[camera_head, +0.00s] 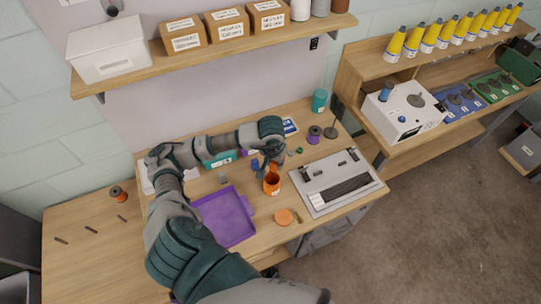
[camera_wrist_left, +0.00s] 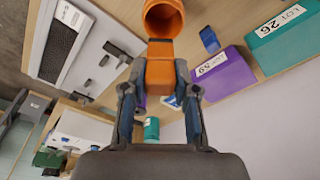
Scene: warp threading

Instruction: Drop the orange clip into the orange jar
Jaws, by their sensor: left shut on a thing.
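The orange jar (camera_head: 272,185) stands open on the workbench, left of the grey keyboard-like device. Its round mouth also shows at the top of the left wrist view (camera_wrist_left: 163,20). My left gripper (camera_head: 266,163) points down just above the jar. In the left wrist view it is shut on the orange clip (camera_wrist_left: 160,74), which sits between the two fingers (camera_wrist_left: 159,92) with its far end close to the jar's rim in the picture. The clip is mostly hidden in the head view. My right gripper is not in view.
A purple tray (camera_head: 238,224) lies left of the jar, and an orange disc (camera_head: 284,217) lies in front of it. The grey device (camera_head: 325,197) is to the right. Purple (camera_wrist_left: 226,74) and teal (camera_wrist_left: 284,40) labelled boxes and a blue piece (camera_wrist_left: 209,39) are nearby.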

